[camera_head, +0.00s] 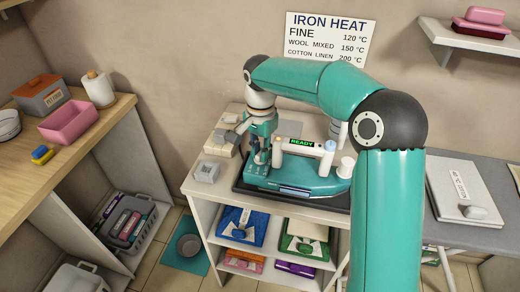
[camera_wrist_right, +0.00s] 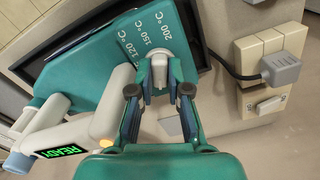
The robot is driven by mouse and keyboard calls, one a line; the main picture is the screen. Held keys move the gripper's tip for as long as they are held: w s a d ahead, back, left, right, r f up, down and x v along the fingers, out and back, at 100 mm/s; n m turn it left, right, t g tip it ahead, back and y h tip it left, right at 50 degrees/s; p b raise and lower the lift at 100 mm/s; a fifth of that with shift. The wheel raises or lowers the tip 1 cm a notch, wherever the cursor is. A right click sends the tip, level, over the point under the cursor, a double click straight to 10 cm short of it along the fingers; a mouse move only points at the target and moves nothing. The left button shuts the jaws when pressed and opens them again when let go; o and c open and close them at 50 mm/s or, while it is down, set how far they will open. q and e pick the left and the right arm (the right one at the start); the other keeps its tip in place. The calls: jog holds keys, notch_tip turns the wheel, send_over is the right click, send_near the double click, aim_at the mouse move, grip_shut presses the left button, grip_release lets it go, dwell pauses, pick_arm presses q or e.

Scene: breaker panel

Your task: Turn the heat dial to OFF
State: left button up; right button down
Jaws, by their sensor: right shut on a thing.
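A teal iron (camera_head: 320,183) rests on a dark pad on the shelf unit, and its green READY display (camera_head: 301,142) is lit. The display also shows in the right wrist view (camera_wrist_right: 58,151). The heat dial (camera_wrist_right: 160,56) is a pale round knob on the teal body, with 120, 150 and 200 °C printed beside it. My right gripper (camera_wrist_right: 160,75) is shut on the dial, one finger on each side. In the head view my right gripper (camera_head: 263,152) hides the dial. The dial's pointer and any OFF mark cannot be made out. My left gripper is out of view.
A power strip (camera_wrist_right: 262,52) with a grey plug (camera_wrist_right: 282,70) and cord is close beside the gripper. A temperature sign (camera_head: 328,38) hangs behind. A wooden counter (camera_head: 95,118) is at left.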

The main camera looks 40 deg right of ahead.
jog(key=n+p, duration=0.1)
jog(key=n, duration=0.5)
jog(key=shift+r+p, duration=0.15)
jog(key=shift+p, duration=0.2)
jog(key=n+p, duration=0.1)
jog(key=n, duration=0.4)
jog(key=shift+n, duration=0.3)
jog(key=n+p, duration=0.1)
jog(key=n, duration=0.4)
jog(key=shift+w, duration=0.1)
jog(key=n+p, duration=0.1)
jog(key=n, duration=0.4)
jog(key=shift+n, duration=0.3)
jog(key=c, duration=1.4)
grip_release()
